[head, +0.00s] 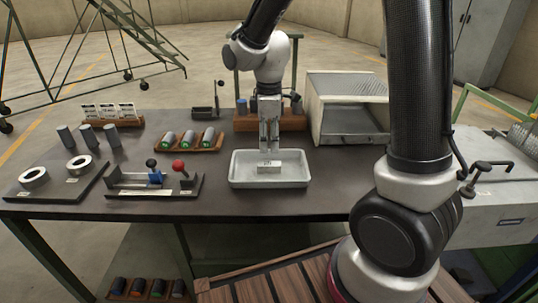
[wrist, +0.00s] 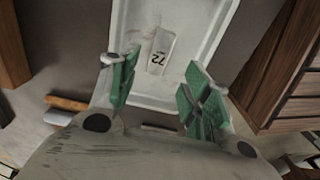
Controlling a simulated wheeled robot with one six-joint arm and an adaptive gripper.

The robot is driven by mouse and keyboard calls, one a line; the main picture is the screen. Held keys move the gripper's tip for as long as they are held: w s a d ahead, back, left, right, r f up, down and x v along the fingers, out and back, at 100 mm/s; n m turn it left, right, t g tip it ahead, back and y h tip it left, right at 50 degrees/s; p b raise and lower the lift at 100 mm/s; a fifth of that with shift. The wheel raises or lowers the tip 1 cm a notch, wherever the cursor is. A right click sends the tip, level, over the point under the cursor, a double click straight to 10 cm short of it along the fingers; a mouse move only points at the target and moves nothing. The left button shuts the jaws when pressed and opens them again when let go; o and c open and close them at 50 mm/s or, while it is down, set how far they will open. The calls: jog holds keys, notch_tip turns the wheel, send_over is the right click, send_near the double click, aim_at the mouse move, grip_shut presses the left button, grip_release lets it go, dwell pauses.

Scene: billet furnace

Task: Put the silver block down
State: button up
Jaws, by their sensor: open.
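The silver block (head: 268,167) lies in the pale grey tray (head: 270,184) on the dark table. In the wrist view the block (wrist: 160,50) shows a label reading 72, and it rests on the floor of the tray (wrist: 219,22). My gripper (head: 269,142) is just above and behind the block in the head view. In the wrist view its green-padded fingers (wrist: 158,84) are spread apart and nothing is between their pads. The block sits beyond the fingertips, apart from them as far as I can see.
Left of the tray are a fixture with a red knob (head: 178,167), a rack of green-ended cylinders (head: 190,139) and a plate with two rings (head: 56,178). An open metal box (head: 347,107) stands at the right. Bare tabletop lies in front of the tray.

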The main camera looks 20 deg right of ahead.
jog(key=s+d+r+m+t, duration=0.2)
jog(key=s+d+r+m, duration=0.7)
jog(key=r, duration=0.4)
jog(key=s+d+r+m+t, duration=0.2)
jog(key=s+d+m, duration=0.3)
jog(key=s, duration=0.6)
jog(key=shift+d, duration=0.3)
